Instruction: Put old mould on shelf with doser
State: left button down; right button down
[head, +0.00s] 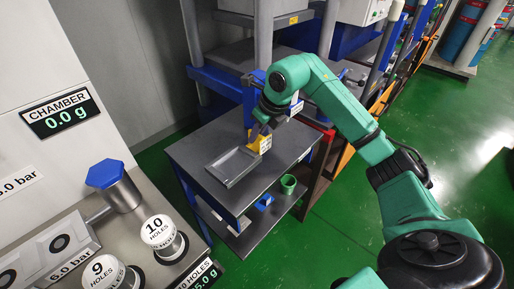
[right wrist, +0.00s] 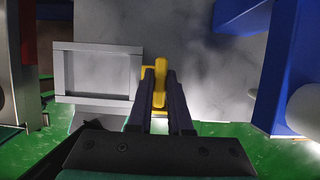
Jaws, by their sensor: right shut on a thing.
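My right gripper (head: 262,126) reaches down over the back part of the grey table (head: 205,150), at the foot of a blue post. It is shut on a yellow piece (head: 264,145), which is at or just above the tabletop; contact is not clear. In the right wrist view, the yellow piece (right wrist: 159,72) shows between and beyond the two dark fingers (right wrist: 161,90). A shallow grey rectangular tray (head: 233,167) lies on the table just left of the gripper, and also shows in the right wrist view (right wrist: 62,98). I cannot tell which thing is the old mould or the doser.
A lower shelf (head: 250,235) under the table holds a green cup (head: 288,184) and a small blue bin (head: 264,202). Blue posts and racks stand behind. At left are a scale chamber and cylinders labelled 9 and 10 holes (head: 160,234).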

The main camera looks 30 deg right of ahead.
aim_at(257, 147)
notch_tip(257, 147, down, 5)
jog(key=shift+f, duration=0.2)
jog(key=c, duration=0.8)
grip_release()
jog(key=shift+c, duration=0.2)
jog(key=shift+s, duration=0.1)
jog(key=shift+r, duration=0.1)
jog(key=v, duration=1.1)
jog(key=shift+s+r+b, duration=0.2)
jog(key=shift+r+b, duration=0.15)
jog(key=shift+b, duration=0.05)
